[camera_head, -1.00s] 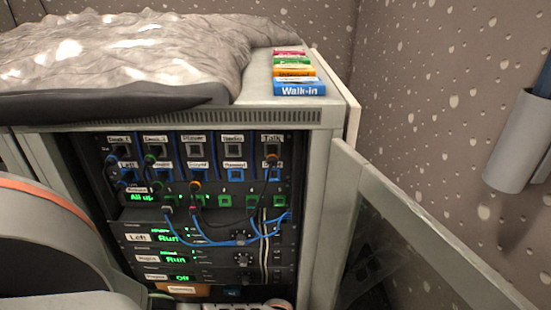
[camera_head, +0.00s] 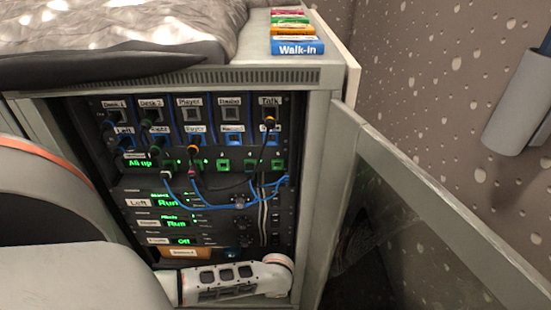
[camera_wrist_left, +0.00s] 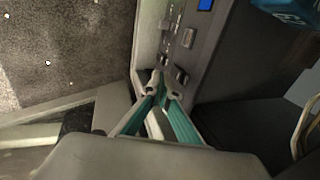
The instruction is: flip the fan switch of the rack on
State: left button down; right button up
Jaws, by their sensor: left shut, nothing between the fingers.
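The rack (camera_head: 283,150) stands open in the head view, with patch sockets above and lit displays below. Small dark switches (camera_head: 275,239) sit at the lower right of its face; I cannot read which is the fan switch. The left wrist view shows a grey panel with dark rocker switches, one (camera_wrist_left: 181,75) just beyond my fingertips and another (camera_wrist_left: 187,38) farther up. My left gripper (camera_wrist_left: 163,91) is shut and empty, its tips close to the nearer rocker; I cannot tell whether they touch. In the head view its fingers are hidden. My right gripper is not in view.
The rack's door (camera_head: 430,220) stands open on the right. Blue cables (camera_head: 225,205) hang across the rack face. Coloured labelled blocks, including a blue Walk-in block (camera_head: 297,48), and a grey cover (camera_head: 120,45) lie on top. A blue thing (camera_wrist_left: 285,12) shows at the wrist view's upper right.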

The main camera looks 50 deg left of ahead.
pick_arm(q)
jog(key=shift+v, duration=1.5)
